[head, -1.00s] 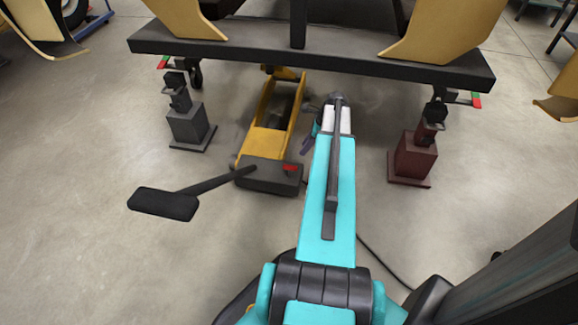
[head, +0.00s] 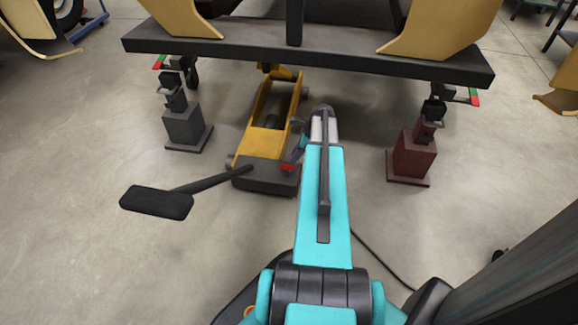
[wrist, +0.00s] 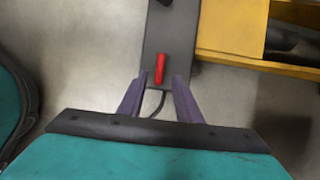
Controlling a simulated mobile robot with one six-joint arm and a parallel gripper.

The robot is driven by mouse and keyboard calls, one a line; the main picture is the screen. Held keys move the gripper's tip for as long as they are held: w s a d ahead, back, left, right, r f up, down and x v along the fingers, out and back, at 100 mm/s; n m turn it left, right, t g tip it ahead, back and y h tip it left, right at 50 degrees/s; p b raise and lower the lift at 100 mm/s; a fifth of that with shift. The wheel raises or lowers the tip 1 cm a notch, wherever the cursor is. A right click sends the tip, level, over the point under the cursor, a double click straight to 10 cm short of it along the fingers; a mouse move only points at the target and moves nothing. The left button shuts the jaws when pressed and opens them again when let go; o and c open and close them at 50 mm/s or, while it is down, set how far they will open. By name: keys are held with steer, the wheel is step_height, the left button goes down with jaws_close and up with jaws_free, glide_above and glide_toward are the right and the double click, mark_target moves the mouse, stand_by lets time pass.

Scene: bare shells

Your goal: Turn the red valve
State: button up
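The red valve (head: 288,167) is a small red lever on the dark end block of the yellow floor jack (head: 264,142). In the wrist view the red valve (wrist: 160,68) stands just beyond and between the fingertips of my gripper (wrist: 160,78). The two purple fingers are apart, with nothing held between them. In the head view my gripper (head: 297,150) is partly hidden by my arm and is close to the right side of the valve. I cannot tell whether a finger touches the valve.
A black pedal on a bar (head: 157,202) sticks out left from the jack. A grey stand (head: 185,128) and a dark red stand (head: 411,157) stand either side under the black beam (head: 300,50). A cable crosses the floor at right.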

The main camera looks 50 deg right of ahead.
mark_target(288, 165)
steer(key=b+x, duration=0.2)
steer(key=x, duration=0.4)
steer(key=shift+w+f, duration=0.15)
steer(key=shift+f, duration=0.05)
steer(key=shift+c, duration=0.4)
jaws_close()
